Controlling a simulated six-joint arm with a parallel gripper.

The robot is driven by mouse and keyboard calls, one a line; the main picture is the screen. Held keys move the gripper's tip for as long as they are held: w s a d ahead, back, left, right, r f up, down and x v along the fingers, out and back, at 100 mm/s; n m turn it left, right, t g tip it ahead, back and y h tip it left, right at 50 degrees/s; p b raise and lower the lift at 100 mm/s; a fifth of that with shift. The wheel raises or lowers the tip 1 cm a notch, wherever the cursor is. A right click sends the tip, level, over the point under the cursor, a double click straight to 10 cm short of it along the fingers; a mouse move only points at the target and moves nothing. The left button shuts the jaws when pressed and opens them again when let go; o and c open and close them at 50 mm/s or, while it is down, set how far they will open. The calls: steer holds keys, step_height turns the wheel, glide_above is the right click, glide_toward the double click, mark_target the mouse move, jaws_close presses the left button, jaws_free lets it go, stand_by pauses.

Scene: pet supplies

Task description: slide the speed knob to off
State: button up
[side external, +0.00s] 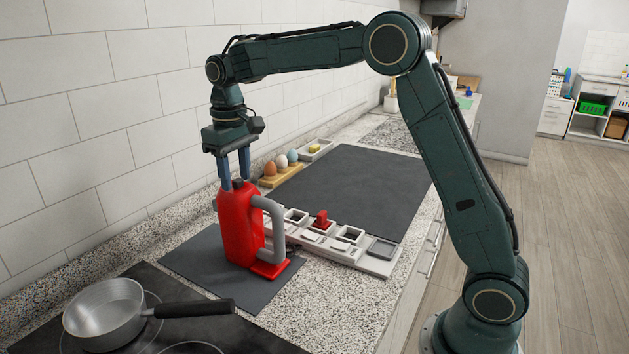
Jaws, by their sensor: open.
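A red upright appliance (236,225) with a grey side handle (276,222) and a flat red foot (270,270) stands on a dark mat (200,262). My gripper (236,181) points down over the top of the appliance, with its two blue fingers apart. A small dark piece (238,184) shows at the top of the appliance between the fingertips. It may be the speed knob, but it is too small to be sure. I cannot tell whether the fingers touch it. Any marking of the off position cannot be seen.
A metal pan (103,312) sits on the black hob at the front left. A light tray row (345,245) with a small red item (321,219) lies right of the appliance. Colored eggs (281,162) stand in a wooden holder behind. The large dark mat (350,180) is clear.

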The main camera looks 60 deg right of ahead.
mark_target(237, 179)
step_height(237, 179, up, 14)
steer(key=shift+f, duration=0.15)
stand_by(0.7)
steer(key=shift+s, duration=0.15)
stand_by(0.3)
steer(key=s+t, duration=0.3)
steer(key=s, duration=1.4)
steer(key=s+a+f+t, duration=0.1)
steer(key=s+f+t, duration=0.1)
steer(key=s+f, duration=0.9)
steer(key=s, duration=0.3)
steer(key=shift+s+f+t, duration=0.3)
steer(key=shift+s, duration=0.05)
